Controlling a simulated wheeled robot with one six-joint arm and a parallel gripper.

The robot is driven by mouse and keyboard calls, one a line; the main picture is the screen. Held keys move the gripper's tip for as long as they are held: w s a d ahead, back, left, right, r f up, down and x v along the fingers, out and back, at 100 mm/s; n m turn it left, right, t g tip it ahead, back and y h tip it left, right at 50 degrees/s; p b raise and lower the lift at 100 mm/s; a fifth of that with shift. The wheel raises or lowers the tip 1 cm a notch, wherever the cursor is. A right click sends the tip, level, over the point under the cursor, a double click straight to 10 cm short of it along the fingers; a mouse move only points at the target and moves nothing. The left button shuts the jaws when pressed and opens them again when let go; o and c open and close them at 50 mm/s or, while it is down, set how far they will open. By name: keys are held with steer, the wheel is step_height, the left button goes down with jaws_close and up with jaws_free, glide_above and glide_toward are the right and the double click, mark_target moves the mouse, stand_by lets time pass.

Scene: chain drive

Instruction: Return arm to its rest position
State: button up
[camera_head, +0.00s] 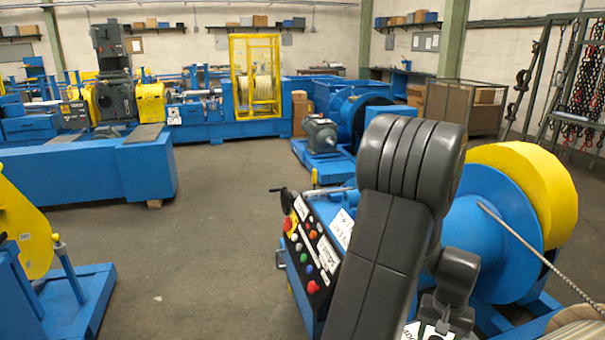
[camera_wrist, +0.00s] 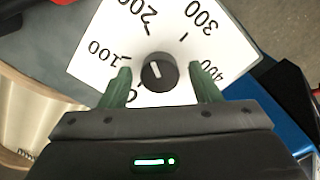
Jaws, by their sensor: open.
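My gripper (camera_wrist: 163,80) is open, with its two green fingers pointing at a white dial plate (camera_wrist: 105,35) in the wrist view. The plate carries printed numbers from 0 to 400. A round dark knob (camera_wrist: 159,72) with a short white mark sits between and slightly beyond the fingertips. Clear gaps show on both sides, so the fingers do not grip it. The mark points up and slightly left. In the head view my arm reaches down at the right, and the gripper's fingers cannot be made out there.
A control panel (camera_head: 310,250) with coloured buttons stands left of my arm. A blue and yellow drum (camera_head: 495,235) with a rope is close on the right. Blue machinery (camera_head: 90,170) fills the left. Open floor (camera_head: 215,235) lies between.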

steer(key=n, duration=0.5)
steer(key=shift+n+p, duration=0.55)
steer(key=shift+n, duration=1.65)
steer(key=shift+a, duration=0.1)
